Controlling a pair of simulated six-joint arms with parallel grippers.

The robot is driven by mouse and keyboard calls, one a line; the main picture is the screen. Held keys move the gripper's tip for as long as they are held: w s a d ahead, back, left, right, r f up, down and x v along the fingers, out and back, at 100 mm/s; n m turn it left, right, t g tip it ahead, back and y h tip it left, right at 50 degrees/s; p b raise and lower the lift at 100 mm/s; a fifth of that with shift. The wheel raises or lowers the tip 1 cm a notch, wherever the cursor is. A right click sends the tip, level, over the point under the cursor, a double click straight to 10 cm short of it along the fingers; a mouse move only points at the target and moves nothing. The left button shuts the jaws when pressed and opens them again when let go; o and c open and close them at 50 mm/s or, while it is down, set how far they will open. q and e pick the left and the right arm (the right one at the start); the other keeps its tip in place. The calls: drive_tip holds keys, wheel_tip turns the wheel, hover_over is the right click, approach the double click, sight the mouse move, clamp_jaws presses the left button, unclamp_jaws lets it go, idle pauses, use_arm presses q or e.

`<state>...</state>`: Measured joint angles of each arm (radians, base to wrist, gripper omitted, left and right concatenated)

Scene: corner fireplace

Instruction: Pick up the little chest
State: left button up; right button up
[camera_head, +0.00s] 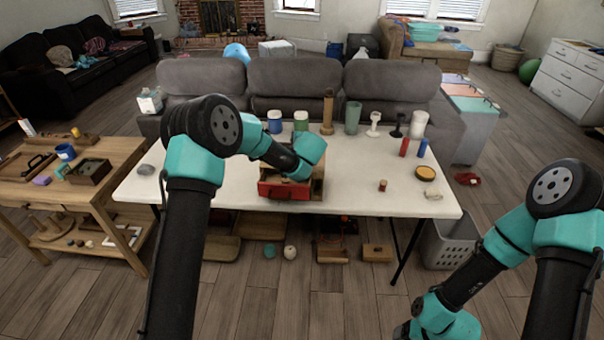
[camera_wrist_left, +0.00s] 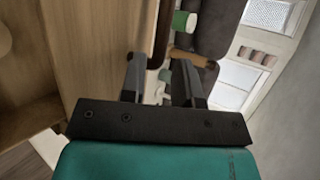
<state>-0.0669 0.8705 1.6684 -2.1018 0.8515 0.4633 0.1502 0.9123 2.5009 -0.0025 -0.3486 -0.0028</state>
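A small wooden box with a red drawer front (camera_head: 283,189), which looks like the little chest, stands near the front edge of the white table. My left forearm reaches over it and hides much of its top. My left gripper (camera_wrist_left: 161,78) shows in the left wrist view with its two fingers apart. A light wood surface (camera_wrist_left: 95,50) fills the left of that view, close beside one finger. I cannot tell whether the fingers touch the box. My right arm is at the lower right in the head view; its gripper is out of sight.
Behind the box on the white table (camera_head: 355,192) stand a blue jar (camera_head: 275,122), a green jar (camera_head: 301,120), a wooden cylinder (camera_head: 328,112) and a green tumbler (camera_head: 352,118). A wooden side table (camera_head: 125,165) is at the left.

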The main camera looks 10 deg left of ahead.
use_arm(q)
drive_tip(key=shift+x, duration=2.6)
drive_tip(key=shift+s+a, duration=0.1)
drive_tip(key=shift+a, duration=0.1)
drive_tip(key=shift+c, duration=0.3)
clamp_jaws()
